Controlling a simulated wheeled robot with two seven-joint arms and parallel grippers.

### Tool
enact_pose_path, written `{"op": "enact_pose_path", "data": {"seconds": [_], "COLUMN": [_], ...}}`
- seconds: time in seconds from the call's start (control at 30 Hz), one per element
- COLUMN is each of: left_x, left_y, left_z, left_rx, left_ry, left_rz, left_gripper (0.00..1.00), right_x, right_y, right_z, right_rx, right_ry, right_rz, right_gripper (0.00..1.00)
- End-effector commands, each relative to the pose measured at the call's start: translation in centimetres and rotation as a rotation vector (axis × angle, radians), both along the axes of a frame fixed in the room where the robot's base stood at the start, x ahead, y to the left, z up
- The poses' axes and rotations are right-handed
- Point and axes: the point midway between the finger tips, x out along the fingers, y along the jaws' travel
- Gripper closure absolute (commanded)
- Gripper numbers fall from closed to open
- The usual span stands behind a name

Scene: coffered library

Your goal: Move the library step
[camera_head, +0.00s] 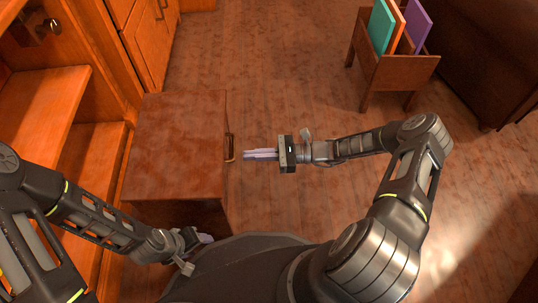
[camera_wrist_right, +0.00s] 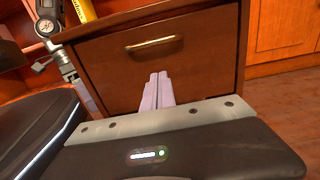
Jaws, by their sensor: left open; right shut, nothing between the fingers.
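The library step is a brown wooden box (camera_head: 175,140) with a brass handle (camera_head: 230,147) on its right side. In the right wrist view the step's handled face (camera_wrist_right: 115,75) fills the middle, with the brass handle (camera_wrist_right: 154,43) near its top. My right gripper (camera_head: 246,155) is shut and empty, its fingers pointing at that face just right of the handle; the fingers (camera_wrist_right: 158,78) also show below the handle in the wrist view. I cannot tell whether they touch it. My left gripper (camera_head: 206,238) is open near the step's near right corner, partly hidden by my own body.
Wooden shelving (camera_head: 45,110) and cabinets (camera_head: 150,40) stand close along the step's left and far sides. A wooden rack (camera_head: 395,76) with coloured panels stands at the far right, beside a dark piece of furniture (camera_head: 493,60). The wooden floor (camera_head: 285,65) between step and rack is clear.

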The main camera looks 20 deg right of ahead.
Motion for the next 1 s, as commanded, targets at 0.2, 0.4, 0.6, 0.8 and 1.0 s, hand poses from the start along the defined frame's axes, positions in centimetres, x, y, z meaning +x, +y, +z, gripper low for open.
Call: {"op": "enact_pose_path", "data": {"seconds": [0.2,0.4,0.6,0.8,1.0], "left_x": [0.2,0.3,0.3,0.3,0.2], "left_y": [0.1,0.1,0.1,0.1,0.0], "left_z": [-1.2,-1.5,-1.5,-1.4,-0.6], "left_rx": [-0.002,-0.003,-0.004,-0.003,-0.002], "left_ry": [-0.001,-0.001,-0.001,-0.001,0.0], "left_rz": [0.002,0.002,0.002,0.002,0.001], "left_gripper": [0.46,0.46,0.46,0.46,0.46], "right_x": [1.1,1.6,1.6,1.6,1.6], "right_y": [3.6,4.9,5.0,5.3,8.6], "right_z": [-0.2,0.0,0.0,0.1,0.3], "right_rx": [0.001,0.001,0.0,0.001,0.005], "right_ry": [0.0,0.0,0.0,0.0,0.0], "right_rz": [0.002,0.0,-0.001,0.0,0.003], "right_gripper": [1.0,1.0,1.0,1.0,1.0]}}
